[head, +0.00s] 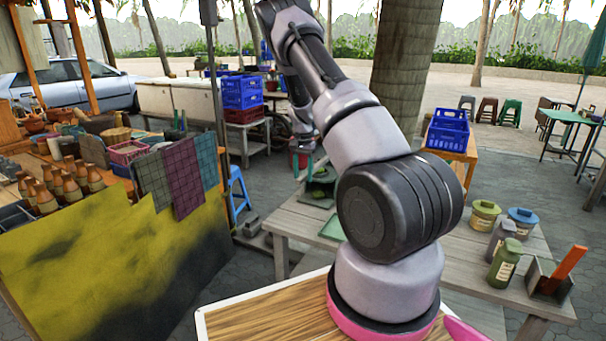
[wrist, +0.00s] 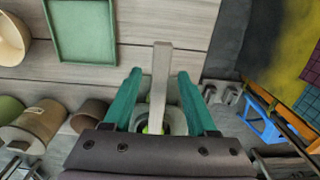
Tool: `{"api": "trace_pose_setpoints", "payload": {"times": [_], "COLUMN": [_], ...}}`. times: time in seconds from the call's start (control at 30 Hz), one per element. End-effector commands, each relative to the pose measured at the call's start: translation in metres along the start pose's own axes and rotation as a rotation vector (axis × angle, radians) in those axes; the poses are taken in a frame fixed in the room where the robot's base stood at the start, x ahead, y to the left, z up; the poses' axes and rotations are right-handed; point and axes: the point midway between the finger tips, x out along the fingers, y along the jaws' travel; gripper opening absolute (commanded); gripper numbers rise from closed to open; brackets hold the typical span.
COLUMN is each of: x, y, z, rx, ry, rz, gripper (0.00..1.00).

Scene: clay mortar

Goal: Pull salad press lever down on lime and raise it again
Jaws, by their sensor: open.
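The salad press shows in the wrist view as a pale grey lever (wrist: 160,75) running up the picture between my gripper's fingers. A small bright green patch, likely the lime (wrist: 145,129), shows low beside the lever, mostly hidden by my gripper's dark body. My gripper (wrist: 160,92) is open, with one teal finger on each side of the lever and a visible gap on both sides. In the head view my gripper (head: 303,172) hangs at the far end of the wooden table. The press cannot be made out clearly there.
A green tray (wrist: 82,30) lies on the table, with a tan bowl (wrist: 10,40) and brown pots (wrist: 40,122) at left. A blue stool (wrist: 260,125) stands beyond the table. In the head view, jars (head: 505,262) and a box with an orange handle (head: 548,280) stand right.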

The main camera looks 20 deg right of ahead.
Motion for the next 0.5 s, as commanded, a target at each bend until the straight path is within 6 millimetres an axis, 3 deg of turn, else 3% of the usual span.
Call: {"api": "trace_pose_setpoints", "payload": {"times": [0.1, 0.23, 0.27, 0.5], "x": [-0.0001, -0.0002, -0.0003, -0.0004], "y": [-0.0001, -0.0001, -0.0001, -0.0001], "z": [0.0001, 0.0002, 0.0002, 0.0002], "rx": [0.000, 0.000, 0.000, 0.000], "ry": [0.000, 0.000, 0.000, -0.001], "rz": [0.000, 0.000, 0.000, 0.000], "gripper": [0.54, 0.04, 0.00, 0.00]}}
